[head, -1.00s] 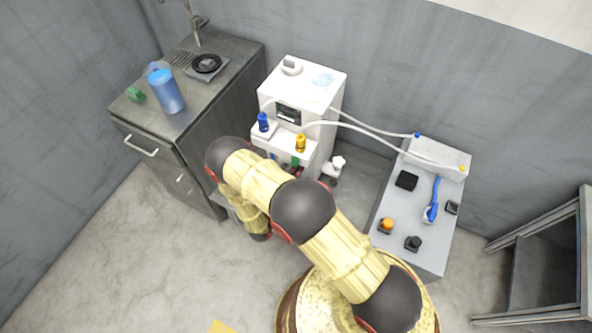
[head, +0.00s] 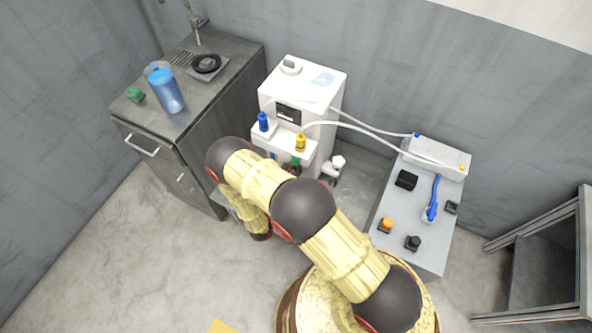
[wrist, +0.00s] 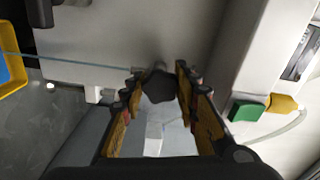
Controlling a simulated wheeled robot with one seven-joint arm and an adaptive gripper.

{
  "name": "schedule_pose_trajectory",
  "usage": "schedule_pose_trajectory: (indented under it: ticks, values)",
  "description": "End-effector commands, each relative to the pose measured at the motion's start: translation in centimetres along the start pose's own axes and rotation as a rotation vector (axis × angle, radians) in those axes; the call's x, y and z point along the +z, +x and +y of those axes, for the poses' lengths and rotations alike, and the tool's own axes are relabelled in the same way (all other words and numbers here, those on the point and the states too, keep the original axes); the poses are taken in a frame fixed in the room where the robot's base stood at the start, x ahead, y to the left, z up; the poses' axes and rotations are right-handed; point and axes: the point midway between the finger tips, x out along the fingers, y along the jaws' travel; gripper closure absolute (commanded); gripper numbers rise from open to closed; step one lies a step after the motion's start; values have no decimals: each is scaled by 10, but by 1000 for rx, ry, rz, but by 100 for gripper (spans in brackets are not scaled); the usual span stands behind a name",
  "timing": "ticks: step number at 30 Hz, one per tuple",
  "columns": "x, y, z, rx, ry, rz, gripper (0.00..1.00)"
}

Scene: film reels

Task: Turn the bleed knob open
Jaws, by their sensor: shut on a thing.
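The bleed knob (wrist: 158,88) appears to be the dark, many-sided knob in the middle of the wrist view. My gripper (wrist: 160,75) has its fingertips on either side of it and is shut on it. In the head view, my arm reaches to the front of the white machine (head: 323,88). There my arm hides the knob and my gripper's jaws, so the knob's turn angle cannot be told.
A green part (wrist: 247,110) and a yellow part (wrist: 282,102) sit right of my gripper. A blue bottle (head: 165,91) stands on the left counter (head: 235,62). A grey bench (head: 400,245) with switches is at right. The floor in front is mostly clear.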

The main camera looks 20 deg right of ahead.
Motion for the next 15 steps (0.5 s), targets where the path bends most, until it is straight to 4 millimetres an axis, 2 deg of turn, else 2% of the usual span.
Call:
schedule_pose_trajectory:
  ticks: [9,10,15]
  values:
    - [2,0,0,1,2,-4,95]
    - [2,0,0,1,2,-4,68]
    - [1,0,0,1,1,-3,58]
